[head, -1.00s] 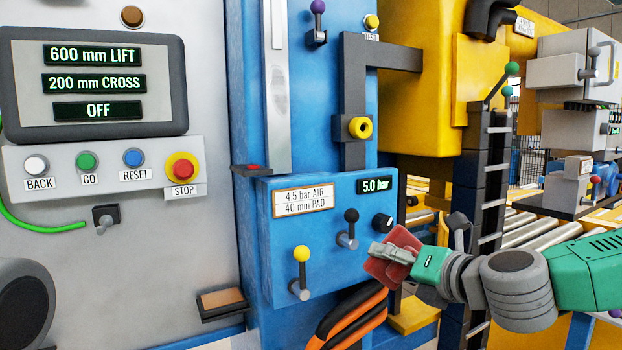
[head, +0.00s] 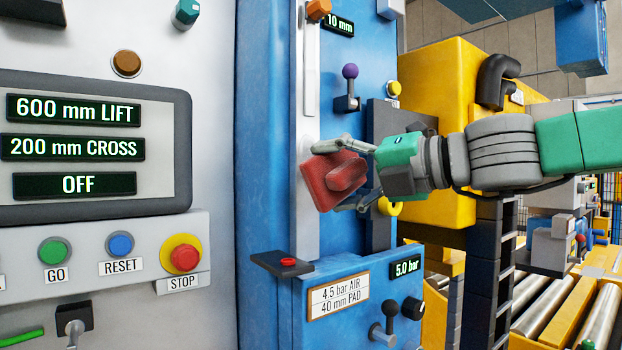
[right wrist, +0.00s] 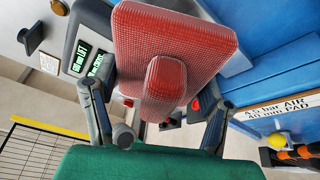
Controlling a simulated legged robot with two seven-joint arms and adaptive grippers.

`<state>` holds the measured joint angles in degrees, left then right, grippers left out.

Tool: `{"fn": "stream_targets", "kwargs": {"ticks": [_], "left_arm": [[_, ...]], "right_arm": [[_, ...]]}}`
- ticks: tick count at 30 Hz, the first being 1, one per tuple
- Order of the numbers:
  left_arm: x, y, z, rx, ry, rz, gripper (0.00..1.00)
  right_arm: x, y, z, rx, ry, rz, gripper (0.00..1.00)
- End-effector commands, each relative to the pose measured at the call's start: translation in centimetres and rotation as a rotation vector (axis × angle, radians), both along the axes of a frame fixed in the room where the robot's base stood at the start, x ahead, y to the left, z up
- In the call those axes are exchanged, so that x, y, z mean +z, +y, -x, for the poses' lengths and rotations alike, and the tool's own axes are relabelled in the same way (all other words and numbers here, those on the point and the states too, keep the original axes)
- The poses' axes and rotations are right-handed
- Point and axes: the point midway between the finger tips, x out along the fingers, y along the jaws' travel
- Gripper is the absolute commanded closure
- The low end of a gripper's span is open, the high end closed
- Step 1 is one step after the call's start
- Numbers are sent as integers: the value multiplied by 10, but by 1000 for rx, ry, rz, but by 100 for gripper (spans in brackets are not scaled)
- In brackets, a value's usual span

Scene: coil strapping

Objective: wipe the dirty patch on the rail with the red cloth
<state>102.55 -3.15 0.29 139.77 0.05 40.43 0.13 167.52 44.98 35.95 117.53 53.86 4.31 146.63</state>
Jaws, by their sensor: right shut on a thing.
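The red cloth (head: 321,190) is a folded pad with a raised ridge. My right gripper (head: 336,177) is shut on it, with one finger above and one below in the head view. The cloth also fills the upper middle of the right wrist view (right wrist: 190,40), between the two fingers. The rail (head: 308,85) is a pale metal strip running upright on the blue column. The cloth overlaps the rail's middle in the head view; I cannot tell whether they touch. I cannot make out the dirty patch; part of the rail is hidden behind the cloth. My left gripper is not in view.
A dark ledge with a red pad (head: 287,262) juts out below the rail. The blue box with levers (head: 345,300) stands below the cloth. A purple-knobbed lever (head: 349,88) is above the gripper. A grey control panel (head: 110,250) is at the left.

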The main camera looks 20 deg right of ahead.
Motion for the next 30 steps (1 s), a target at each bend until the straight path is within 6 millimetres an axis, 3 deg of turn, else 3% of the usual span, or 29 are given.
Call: {"fn": "stream_targets", "kwargs": {"ticks": [15, 30], "left_arm": [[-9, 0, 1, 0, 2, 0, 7], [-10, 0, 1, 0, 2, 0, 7]], "right_arm": [[-3, 15, -49, -1, 4, 1, 76], [-2, 23, -58, 1, 2, 3, 76]]}}
